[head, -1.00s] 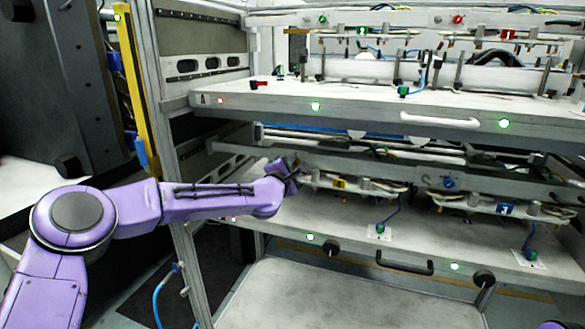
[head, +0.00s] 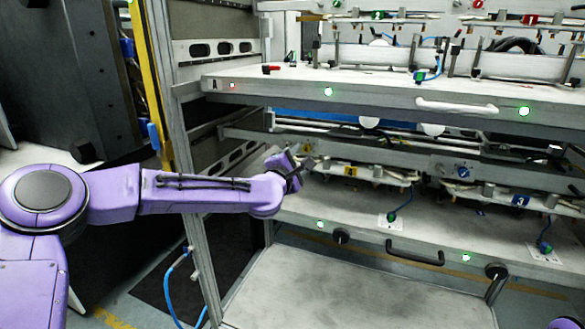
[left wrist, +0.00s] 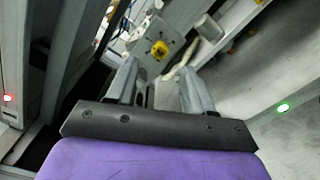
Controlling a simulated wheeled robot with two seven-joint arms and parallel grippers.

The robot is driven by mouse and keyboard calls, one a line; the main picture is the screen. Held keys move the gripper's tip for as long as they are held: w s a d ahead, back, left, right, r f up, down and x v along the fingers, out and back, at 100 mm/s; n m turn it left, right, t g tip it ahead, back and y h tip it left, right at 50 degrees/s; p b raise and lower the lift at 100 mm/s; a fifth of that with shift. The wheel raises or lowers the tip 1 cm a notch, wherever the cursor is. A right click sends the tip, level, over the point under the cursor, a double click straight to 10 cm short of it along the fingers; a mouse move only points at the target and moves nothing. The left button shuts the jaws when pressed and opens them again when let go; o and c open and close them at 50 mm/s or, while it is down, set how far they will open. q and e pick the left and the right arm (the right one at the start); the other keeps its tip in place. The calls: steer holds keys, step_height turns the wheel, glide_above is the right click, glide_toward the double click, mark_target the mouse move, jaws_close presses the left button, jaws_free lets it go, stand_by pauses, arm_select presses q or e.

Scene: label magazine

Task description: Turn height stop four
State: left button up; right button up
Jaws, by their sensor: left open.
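A round yellow knob (left wrist: 160,49) sits on a grey plate in the left wrist view, ahead of my open fingers. In the head view a small yellow knob (head: 307,148) shows on the lower shelf's rail, close to my left gripper (head: 298,168). A yellow label (head: 350,171) is to its right; its number is too small to read surely. My left gripper also shows in the left wrist view (left wrist: 160,88), its fingers apart with nothing clearly held between them. Whether a fingertip touches the plate cannot be told. My right gripper is out of view.
A blue knob (head: 462,171) and a blue label (head: 520,200) are farther right on the lower level. The upper shelf (head: 280,88) overhangs my left gripper. A grey frame post (head: 190,150) stands behind my left forearm. A black handle (head: 415,254) is below.

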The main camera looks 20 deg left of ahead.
arm_select(q)
steer(key=s, duration=0.5)
steer(key=shift+a, duration=0.1)
